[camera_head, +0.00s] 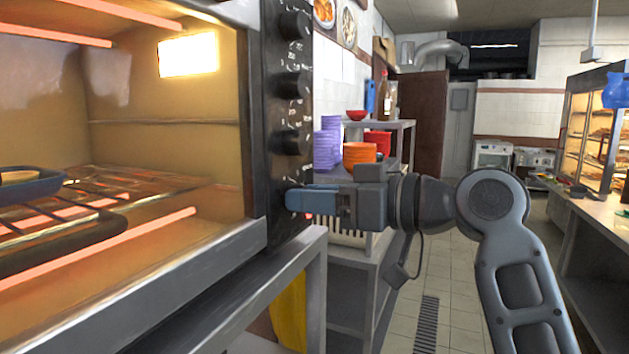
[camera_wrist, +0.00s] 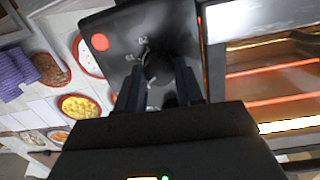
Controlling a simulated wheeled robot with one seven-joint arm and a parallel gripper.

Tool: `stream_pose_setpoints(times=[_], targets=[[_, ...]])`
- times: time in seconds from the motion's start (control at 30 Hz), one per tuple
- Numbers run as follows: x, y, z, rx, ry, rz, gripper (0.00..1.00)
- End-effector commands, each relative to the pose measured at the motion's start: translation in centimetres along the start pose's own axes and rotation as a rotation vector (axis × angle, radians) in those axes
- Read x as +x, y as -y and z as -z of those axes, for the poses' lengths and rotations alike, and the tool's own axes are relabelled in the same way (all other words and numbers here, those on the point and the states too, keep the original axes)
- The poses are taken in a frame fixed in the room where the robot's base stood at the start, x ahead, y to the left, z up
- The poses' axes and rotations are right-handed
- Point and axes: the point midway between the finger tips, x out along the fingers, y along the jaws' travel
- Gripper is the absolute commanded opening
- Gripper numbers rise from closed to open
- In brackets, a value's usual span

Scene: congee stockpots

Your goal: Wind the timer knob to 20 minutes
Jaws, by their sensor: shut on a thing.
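The oven's black control panel (camera_head: 280,165) carries a column of dark knobs with pale markings, including an upper knob (camera_head: 295,25), a second knob (camera_head: 295,83) and a third knob (camera_head: 292,141). My gripper (camera_head: 298,200) is at the lowest position, below the third knob, with its blue fingers against the panel. In the wrist view my gripper (camera_wrist: 160,82) is shut on a round dark knob (camera_wrist: 158,66), one finger on each side. Pale marks show around this knob, but its setting is too small to read. The fingers hide much of it.
The lit oven chamber (camera_head: 165,120) has glowing bars, a wire rack (camera_head: 130,185) and a blue tray (camera_head: 30,187). A shelf with purple bowls (camera_head: 327,145) and orange bowls (camera_head: 359,154) stands behind my gripper. The tiled floor (camera_head: 445,290) is clear. A red round light (camera_wrist: 100,42) shows on the panel.

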Motion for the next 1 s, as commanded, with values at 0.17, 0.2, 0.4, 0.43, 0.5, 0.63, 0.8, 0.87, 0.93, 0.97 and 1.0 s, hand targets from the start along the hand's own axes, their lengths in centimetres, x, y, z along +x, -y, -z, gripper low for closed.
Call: stream_pose_setpoints(times=[0.17,0.2,0.4,0.43,0.5,0.63,0.8,0.87,0.93,0.97,1.0], targets=[[-0.05,-0.04,0.34,0.17,0.012,0.014,0.06],[-0.06,-0.06,0.37,0.207,0.013,0.016,0.06],[-0.02,-0.08,0.37,0.397,0.024,0.032,0.06],[-0.02,-0.09,0.38,0.425,0.026,0.034,0.06],[-0.05,-0.12,0.39,0.491,0.029,0.039,0.06],[-0.05,-0.18,0.35,0.614,0.036,0.048,0.06],[-0.04,-0.2,0.28,0.774,0.045,0.061,0.06],[-0.02,-0.23,0.2,0.831,0.048,0.066,0.06],[0.0,-0.24,0.13,0.896,0.052,0.071,0.06],[0.0,-0.24,0.11,0.925,0.053,0.074,0.06],[-0.01,-0.25,0.09,0.962,0.055,0.077,0.06]])
